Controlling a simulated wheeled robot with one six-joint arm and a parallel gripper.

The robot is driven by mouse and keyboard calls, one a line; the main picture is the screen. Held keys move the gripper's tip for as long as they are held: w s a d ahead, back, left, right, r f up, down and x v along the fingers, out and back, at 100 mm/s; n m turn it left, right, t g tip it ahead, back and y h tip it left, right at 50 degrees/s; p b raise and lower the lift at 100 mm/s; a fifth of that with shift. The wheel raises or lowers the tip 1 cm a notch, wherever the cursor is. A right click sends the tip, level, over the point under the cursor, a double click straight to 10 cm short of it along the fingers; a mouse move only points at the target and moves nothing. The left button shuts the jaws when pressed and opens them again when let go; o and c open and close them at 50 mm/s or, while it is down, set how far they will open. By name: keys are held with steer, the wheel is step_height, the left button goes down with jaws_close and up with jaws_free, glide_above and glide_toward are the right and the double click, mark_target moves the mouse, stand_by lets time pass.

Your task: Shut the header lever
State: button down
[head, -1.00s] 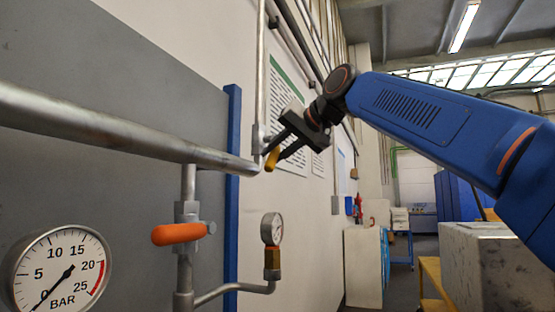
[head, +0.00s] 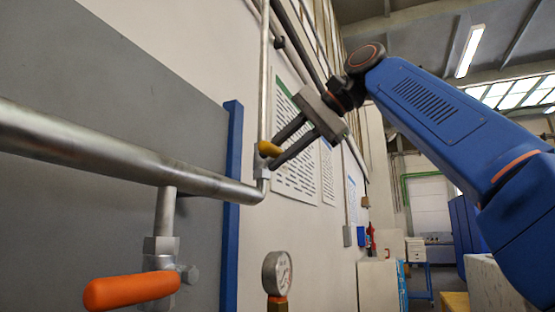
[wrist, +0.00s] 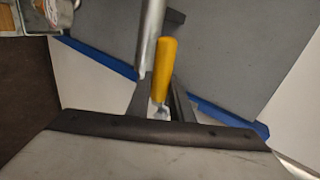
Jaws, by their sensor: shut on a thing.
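A yellow lever (head: 268,149) sits at a valve on the thin upright pipe by the end of the thick header pipe (head: 110,152). The fingers partly hide the valve body. An orange lever (head: 132,291) lies roughly level on a lower branch valve, apart from my gripper.
A small gauge (head: 277,272) stands below the pipe end. A blue post (head: 232,200) edges the grey panel (head: 80,80). Posters (head: 292,150) hang on the wall behind my gripper. Cabinets and a pale block stand at the lower right.

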steer(key=shift+r+g, duration=0.25)
steer(key=shift+g, duration=0.05)
steer(key=shift+m, duration=0.3)
steer(key=c, duration=1.6)
jaws_free()
steer(key=shift+o, duration=0.2)
